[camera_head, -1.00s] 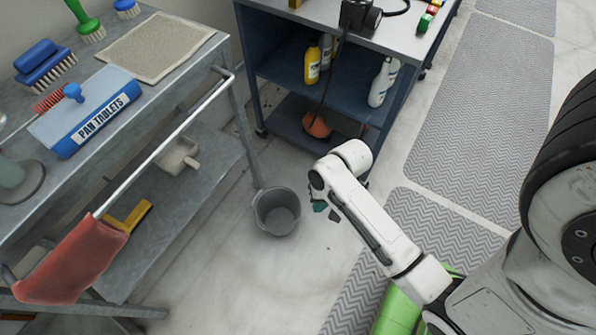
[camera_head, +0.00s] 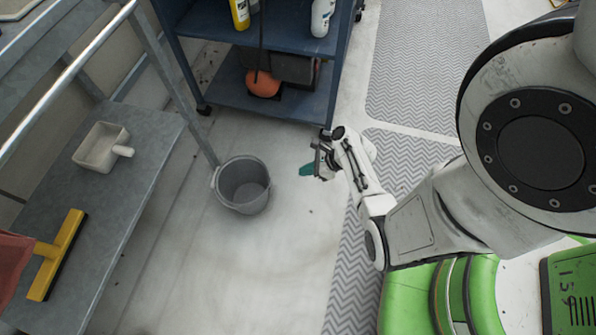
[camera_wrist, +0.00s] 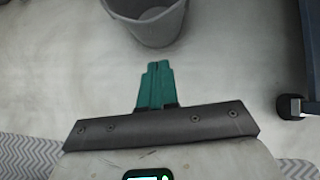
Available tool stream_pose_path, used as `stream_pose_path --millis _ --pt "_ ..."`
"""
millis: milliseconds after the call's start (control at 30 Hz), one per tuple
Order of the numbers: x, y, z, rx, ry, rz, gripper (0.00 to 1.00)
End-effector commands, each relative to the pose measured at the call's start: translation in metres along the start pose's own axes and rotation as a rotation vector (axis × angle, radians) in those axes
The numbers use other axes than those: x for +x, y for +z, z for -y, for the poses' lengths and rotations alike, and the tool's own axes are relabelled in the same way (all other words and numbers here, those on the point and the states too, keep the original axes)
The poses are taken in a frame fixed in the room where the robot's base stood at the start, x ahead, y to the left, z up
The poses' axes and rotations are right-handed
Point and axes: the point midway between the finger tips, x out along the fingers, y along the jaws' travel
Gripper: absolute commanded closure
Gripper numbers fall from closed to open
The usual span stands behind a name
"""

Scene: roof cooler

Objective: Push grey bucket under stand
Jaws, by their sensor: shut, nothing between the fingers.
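The grey bucket (camera_head: 242,185) stands upright on the pale floor, beside the front leg of the grey metal stand (camera_head: 150,150). It also shows at the top of the wrist view (camera_wrist: 150,22), its upper part cut off by the frame. My gripper (camera_head: 307,170) has teal fingers and is shut and empty. It is to the right of the bucket, with a strip of bare floor between them. In the wrist view my gripper (camera_wrist: 156,72) points at the bucket and does not touch it.
A blue cart (camera_head: 250,90) stands behind the bucket, with an orange round object (camera_head: 262,84) on its low shelf. A white scoop (camera_head: 100,147) and a yellow squeegee (camera_head: 57,255) lie on the stand's lower shelf. A grey patterned mat (camera_head: 352,275) lies at right. Floor in front is clear.

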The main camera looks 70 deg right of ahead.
Motion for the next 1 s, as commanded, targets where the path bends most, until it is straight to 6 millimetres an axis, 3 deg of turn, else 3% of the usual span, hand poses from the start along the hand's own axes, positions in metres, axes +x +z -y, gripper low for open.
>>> stream_pose_path --millis 433,700,1000 --pt "0.09 -0.004 -0.001 -0.006 0.003 -0.002 1.0" --pt "0.108 0.024 -0.001 -0.007 0.002 -0.002 1.0" --pt "0.11 0.028 -0.001 -0.006 0.001 -0.002 1.0"
